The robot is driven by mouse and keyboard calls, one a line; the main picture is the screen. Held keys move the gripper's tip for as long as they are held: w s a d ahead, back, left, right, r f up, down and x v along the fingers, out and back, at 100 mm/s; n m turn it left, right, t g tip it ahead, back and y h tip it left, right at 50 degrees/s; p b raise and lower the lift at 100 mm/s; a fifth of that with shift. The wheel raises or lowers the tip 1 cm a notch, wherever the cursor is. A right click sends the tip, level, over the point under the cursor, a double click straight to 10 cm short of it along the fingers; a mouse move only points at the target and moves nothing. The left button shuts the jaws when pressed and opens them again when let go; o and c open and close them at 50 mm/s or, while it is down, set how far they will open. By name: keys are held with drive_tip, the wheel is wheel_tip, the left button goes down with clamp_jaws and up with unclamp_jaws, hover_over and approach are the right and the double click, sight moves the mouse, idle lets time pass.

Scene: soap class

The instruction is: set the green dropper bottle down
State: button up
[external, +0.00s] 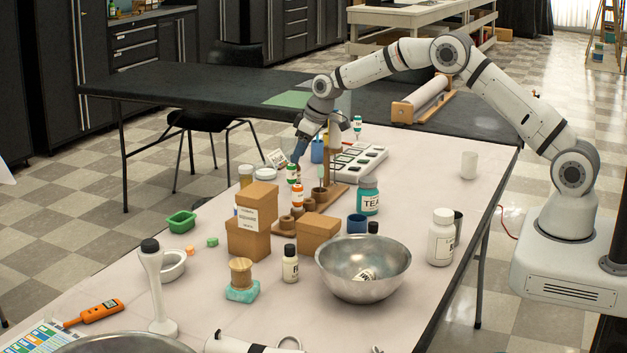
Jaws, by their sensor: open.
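A small bottle with a green band and a white label (292,174), which looks like the green dropper bottle, stands upright in the crowded middle of the white table. My gripper (296,160) reaches down from the right and is open, its fingertips at or just above this bottle. The picture is too small to tell whether they touch it. The bottle's lower part is partly hidden by an orange-and-white bottle (297,196) in front, so I cannot see what it rests on. Another small green-and-white bottle (357,126) shows farther back.
Cardboard boxes (249,241) stand in front of the gripper. A wooden stand (334,196), a white tray with dark wells (360,160) and a teal jar (368,196) are close on its right. A steel bowl (391,254) sits nearer. The table's right side has free room.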

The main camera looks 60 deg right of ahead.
drive_tip(key=shift+v, duration=2)
drive_tip(key=s+a+r, duration=0.1)
drive_tip(key=s+r, duration=0.4)
drive_tip(key=s, duration=0.3)
drive_tip(key=s+a+r+m+g, duration=0.15)
drive_tip(key=s+r, duration=0.25)
drive_tip(key=s, duration=0.4)
drive_tip(key=s+a+r+n+t, duration=0.1)
drive_tip(key=s+a+r, duration=0.1)
drive_tip(key=s+r, duration=0.45)
drive_tip(key=s+f+m, duration=0.1)
drive_tip(key=s+f, duration=0.1)
drive_tip(key=s, duration=1.1)
drive_tip(key=s+a+f+g, duration=0.1)
drive_tip(key=s+f, duration=0.1)
drive_tip(key=s, duration=1.2)
drive_tip(key=shift+m+h+p, duration=0.35)
drive_tip(key=shift+h, duration=0.05)
drive_tip(key=shift+a+f+g, duration=0.1)
drive_tip(key=shift+f+g, duration=0.05)
drive_tip(key=shift+g, duration=0.1)
